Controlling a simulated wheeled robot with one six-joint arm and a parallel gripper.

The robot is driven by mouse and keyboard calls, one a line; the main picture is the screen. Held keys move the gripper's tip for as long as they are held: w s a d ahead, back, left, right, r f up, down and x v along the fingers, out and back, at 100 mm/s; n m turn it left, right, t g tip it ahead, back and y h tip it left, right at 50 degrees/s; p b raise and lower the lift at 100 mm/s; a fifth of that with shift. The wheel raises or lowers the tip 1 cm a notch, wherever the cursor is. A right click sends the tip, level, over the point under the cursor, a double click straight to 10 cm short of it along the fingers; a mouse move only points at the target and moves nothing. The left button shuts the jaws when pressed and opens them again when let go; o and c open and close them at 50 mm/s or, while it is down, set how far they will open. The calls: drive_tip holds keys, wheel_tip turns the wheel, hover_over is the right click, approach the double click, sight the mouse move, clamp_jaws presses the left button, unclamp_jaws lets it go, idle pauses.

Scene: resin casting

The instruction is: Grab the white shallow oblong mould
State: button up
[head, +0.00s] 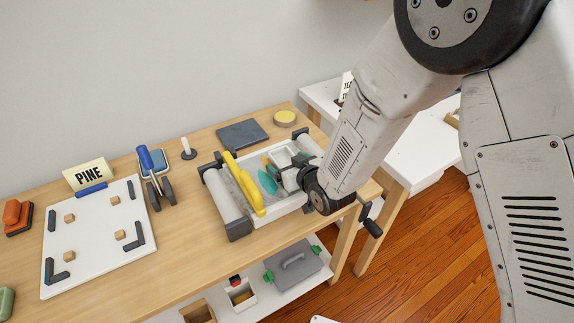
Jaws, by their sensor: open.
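A white, shallow, open-topped piece (283,153), perhaps the oblong mould, lies toward the back of a white tray (262,222). My arm hides part of that area, so I cannot tell its full outline. My gripper (283,174) is low over the right part of the tray, just in front of the white piece. Its jaws are open, and the fingertips are small and partly hidden. I cannot tell whether they touch anything. Teal pieces (267,182) lie beside the gripper on its left.
The tray sits between grey rollers (227,197), with a yellow handled tool (243,184) across its left part and a crank (371,226) at right. A dark slab (243,134) lies behind.

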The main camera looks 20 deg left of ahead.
drive_tip(key=c, duration=1.1)
drive_tip(key=shift+r, duration=0.15)
